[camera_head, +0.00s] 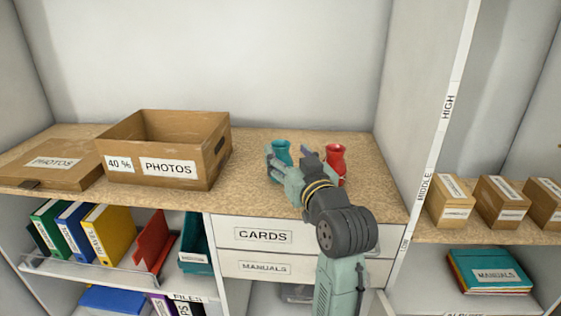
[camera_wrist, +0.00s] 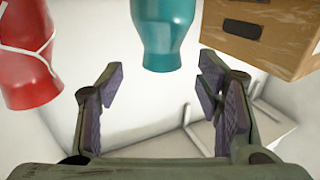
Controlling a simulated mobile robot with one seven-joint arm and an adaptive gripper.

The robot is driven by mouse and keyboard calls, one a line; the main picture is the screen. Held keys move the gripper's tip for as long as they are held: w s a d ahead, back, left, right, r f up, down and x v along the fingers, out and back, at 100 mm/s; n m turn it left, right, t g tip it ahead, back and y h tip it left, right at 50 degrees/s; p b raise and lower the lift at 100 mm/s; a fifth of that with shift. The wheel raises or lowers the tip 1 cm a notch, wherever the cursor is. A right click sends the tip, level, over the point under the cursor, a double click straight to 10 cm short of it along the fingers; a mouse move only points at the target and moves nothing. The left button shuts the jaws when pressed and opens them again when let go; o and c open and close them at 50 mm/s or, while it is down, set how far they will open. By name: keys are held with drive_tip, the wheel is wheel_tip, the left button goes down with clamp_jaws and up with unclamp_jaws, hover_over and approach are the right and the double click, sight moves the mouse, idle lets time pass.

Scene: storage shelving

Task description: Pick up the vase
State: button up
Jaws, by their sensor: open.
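A teal vase (camera_head: 281,147) stands on the speckled shelf top, partly hidden behind my gripper (camera_head: 288,158). A red vase (camera_head: 336,156) stands just to its right, partly hidden by my arm. In the wrist view the teal vase (camera_wrist: 163,35) is at the top centre, beyond the fingers and roughly in line with the gap between them. The red vase (camera_wrist: 25,60) is at the left edge, outside the fingers. My gripper (camera_wrist: 160,84) is open, with nothing between its fingers.
An open cardboard PHOTOS box (camera_head: 205,165) stands left of the vases; it also shows in the wrist view (camera_wrist: 285,55). Its lid (camera_head: 50,162) lies farther left. A white upright panel (camera_head: 420,110) bounds the right side. Drawers and binders are below.

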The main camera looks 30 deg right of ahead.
sight(284, 150)
drive_tip(key=p+x, duration=0.1)
drive_tip(key=x, duration=0.2)
drive_tip(key=shift+w+p, duration=0.4)
drive_tip(key=shift+w, duration=0.05)
drive_tip(key=shift+w+d+f, duration=0.1)
drive_tip(key=shift+w, duration=0.45)
drive_tip(key=shift+c, duration=0.5)
drive_tip(key=c, duration=1.3)
drive_tip(key=shift+o, duration=0.2)
